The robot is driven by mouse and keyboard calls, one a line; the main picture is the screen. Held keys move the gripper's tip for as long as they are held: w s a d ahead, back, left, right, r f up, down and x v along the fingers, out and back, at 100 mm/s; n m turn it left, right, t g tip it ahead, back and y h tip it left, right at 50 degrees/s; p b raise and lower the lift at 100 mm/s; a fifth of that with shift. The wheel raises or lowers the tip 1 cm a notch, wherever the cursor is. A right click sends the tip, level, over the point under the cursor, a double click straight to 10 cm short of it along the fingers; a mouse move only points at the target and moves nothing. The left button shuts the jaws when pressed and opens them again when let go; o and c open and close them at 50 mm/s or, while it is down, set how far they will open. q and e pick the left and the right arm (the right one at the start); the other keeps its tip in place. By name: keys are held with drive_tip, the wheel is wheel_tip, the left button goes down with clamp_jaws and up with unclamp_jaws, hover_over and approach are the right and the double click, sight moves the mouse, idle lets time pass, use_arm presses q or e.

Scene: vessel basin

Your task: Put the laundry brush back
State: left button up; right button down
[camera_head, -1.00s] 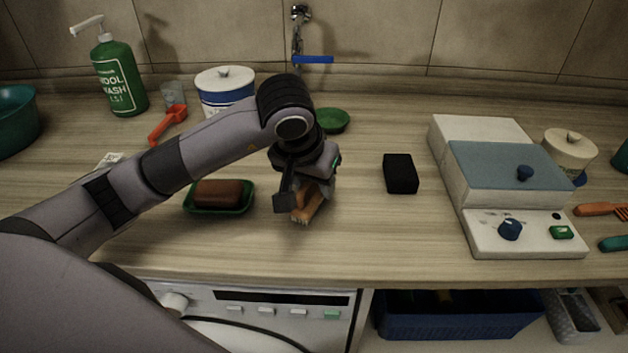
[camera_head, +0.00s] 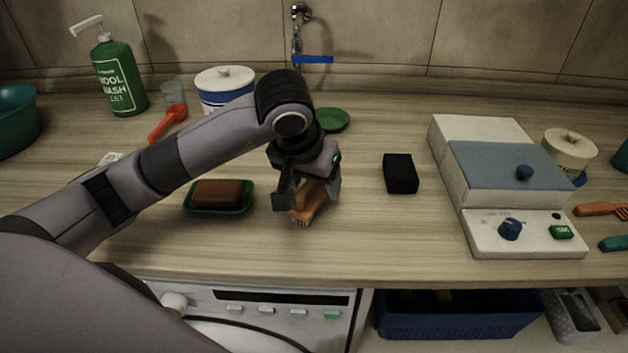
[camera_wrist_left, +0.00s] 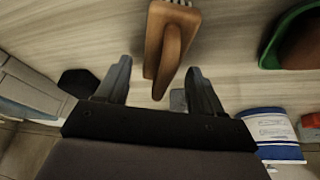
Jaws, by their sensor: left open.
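The laundry brush (camera_head: 308,206) has a brown wooden body and pale bristles at its near end. It is at the front middle of the wooden counter, partly hidden by my left gripper (camera_head: 308,197). In the left wrist view the brush (camera_wrist_left: 170,42) shows its brown wooden handle, with bristles at the top edge of the picture. My left gripper (camera_wrist_left: 160,78) is open there, its two fingers apart on either side of the handle's near end, with visible gaps. I cannot tell whether the brush rests fully on the counter. My right gripper is not in view.
A green soap dish (camera_head: 241,209) with a brown bar is left of the gripper. A black block (camera_head: 400,173) is to the right, then a white appliance with a blue lid (camera_head: 510,165). A small green dish (camera_head: 332,120) is behind. The front counter right of the brush is clear.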

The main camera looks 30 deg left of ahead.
use_arm(q)
drive_tip(key=v, duration=1.1)
drive_tip(key=shift+r, duration=0.1)
